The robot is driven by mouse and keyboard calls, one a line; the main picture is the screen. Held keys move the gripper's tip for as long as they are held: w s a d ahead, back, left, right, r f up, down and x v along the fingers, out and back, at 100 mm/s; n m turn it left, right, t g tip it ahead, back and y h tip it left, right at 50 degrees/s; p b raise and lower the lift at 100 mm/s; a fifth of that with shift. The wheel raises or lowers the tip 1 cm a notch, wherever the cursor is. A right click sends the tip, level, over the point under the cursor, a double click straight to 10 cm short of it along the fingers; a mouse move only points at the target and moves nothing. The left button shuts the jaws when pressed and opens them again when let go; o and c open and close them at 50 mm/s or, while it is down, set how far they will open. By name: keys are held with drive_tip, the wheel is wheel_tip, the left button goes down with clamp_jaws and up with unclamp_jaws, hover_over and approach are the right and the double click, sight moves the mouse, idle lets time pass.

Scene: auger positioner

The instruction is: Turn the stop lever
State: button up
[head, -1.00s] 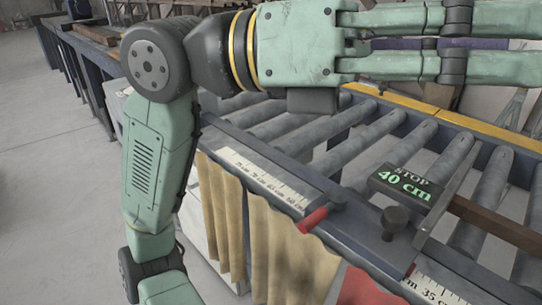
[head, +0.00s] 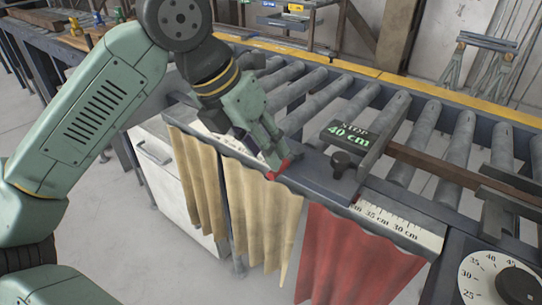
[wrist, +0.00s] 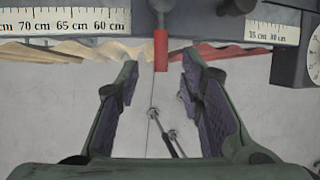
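The stop lever has a red handle (head: 279,172) that sticks out from the front rail of the roller table, left of the black knob (head: 343,164). In the wrist view the red handle (wrist: 160,50) hangs from the rail, with its lower end between my fingertips. My gripper (wrist: 160,68) is open, with a gap on both sides of the handle. In the head view my gripper (head: 274,158) is at the handle, and its fingers partly hide the lever.
A ruler (head: 400,226) runs along the front rail. Yellow and red curtains (head: 345,255) hang below it. A round dial (head: 498,280) stands at the lower right. Grey rollers (head: 400,108) and a brown bar (head: 440,165) lie behind the stop.

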sight(285, 163)
drive_tip(key=shift+p+x, duration=0.35)
drive_tip(key=shift+x, duration=1.85)
drive_tip(key=shift+c, duration=0.2)
clamp_jaws()
